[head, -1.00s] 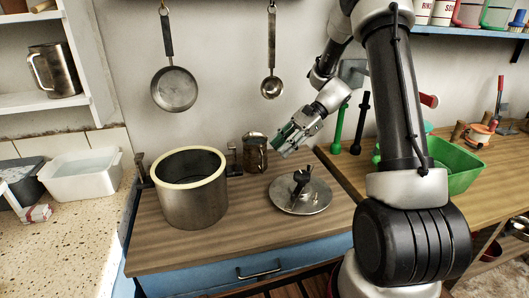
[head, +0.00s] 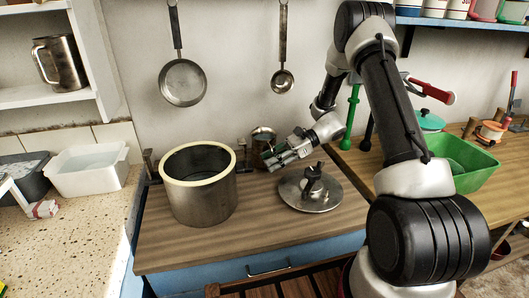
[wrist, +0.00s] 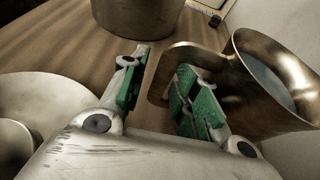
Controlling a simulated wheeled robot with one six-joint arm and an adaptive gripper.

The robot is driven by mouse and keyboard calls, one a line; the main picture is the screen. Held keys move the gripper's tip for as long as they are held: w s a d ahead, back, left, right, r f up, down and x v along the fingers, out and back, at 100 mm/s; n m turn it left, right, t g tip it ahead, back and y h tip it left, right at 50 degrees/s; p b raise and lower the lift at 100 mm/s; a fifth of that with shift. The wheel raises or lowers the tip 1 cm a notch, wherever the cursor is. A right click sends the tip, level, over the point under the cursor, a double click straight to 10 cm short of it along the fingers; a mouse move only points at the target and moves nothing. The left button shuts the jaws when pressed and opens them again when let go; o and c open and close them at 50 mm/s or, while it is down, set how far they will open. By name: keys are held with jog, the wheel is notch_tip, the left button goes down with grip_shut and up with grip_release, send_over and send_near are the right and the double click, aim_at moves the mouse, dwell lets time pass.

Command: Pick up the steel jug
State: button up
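A metal jug (head: 263,134) stands on the wooden counter just right of the big pot. Its lower part is partly hidden behind my gripper (head: 272,158) in the head view. In the wrist view the jug (wrist: 235,85) is at the right, with its mouth toward the upper right and its angular handle (wrist: 158,87) pointing toward my fingers. My gripper (wrist: 160,65) is open, its green-padded fingers apart. The handle's end shows in the gap, close to the right finger; I cannot tell whether they touch. Another metal jug (head: 62,62) stands on the shelf at upper left.
A large pot (head: 204,205) with a pale rim stands left of the jug. A round lid (head: 300,196) lies right of it, below my gripper. A pan (head: 182,85) and a ladle (head: 282,79) hang on the wall. The counter's front is clear.

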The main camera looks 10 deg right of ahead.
jog(key=shift+a, duration=0.15)
grip_shut()
dwell(0.4)
